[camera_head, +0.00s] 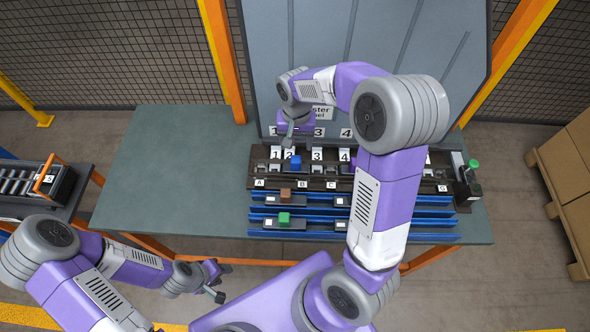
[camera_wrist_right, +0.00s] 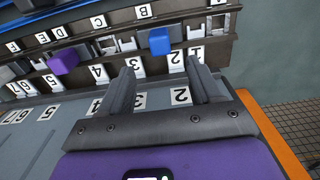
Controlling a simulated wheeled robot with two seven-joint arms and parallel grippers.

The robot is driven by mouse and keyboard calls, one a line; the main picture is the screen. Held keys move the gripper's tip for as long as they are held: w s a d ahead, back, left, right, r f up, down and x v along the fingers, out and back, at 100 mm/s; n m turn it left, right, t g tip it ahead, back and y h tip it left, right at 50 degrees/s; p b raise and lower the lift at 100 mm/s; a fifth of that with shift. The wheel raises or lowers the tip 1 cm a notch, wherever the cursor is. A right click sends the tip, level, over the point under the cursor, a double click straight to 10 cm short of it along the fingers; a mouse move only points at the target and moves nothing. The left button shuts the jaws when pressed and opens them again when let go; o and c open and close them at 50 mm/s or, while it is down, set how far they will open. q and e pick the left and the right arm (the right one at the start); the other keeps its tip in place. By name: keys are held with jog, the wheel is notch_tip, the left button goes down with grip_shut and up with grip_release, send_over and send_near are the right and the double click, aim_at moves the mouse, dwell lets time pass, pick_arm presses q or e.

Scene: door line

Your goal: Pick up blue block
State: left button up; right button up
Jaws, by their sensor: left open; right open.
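The blue block (camera_head: 296,163) sits in the fixture row on the table, near the label 2 in the head view. My left gripper (camera_head: 219,284) is open and empty, low at the left, in front of the table and far from the block.
Blue rails (camera_head: 420,224) in front of the fixture carry a brown block (camera_head: 285,194) and a green block (camera_head: 284,218). A purple block (camera_wrist_right: 63,62) sits further along the fixture. A grey panel (camera_head: 400,30) stands behind. The table's left part (camera_head: 180,165) is clear.

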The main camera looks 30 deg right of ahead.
aim_at(296, 159)
jog(key=shift+f+b, duration=0.45)
jog(key=shift+f, duration=0.45)
notch_tip(296, 159, down, 7)
jog(key=shift+s+a+f+b, duration=0.1)
jog(key=shift+b, duration=0.65)
grip_shut()
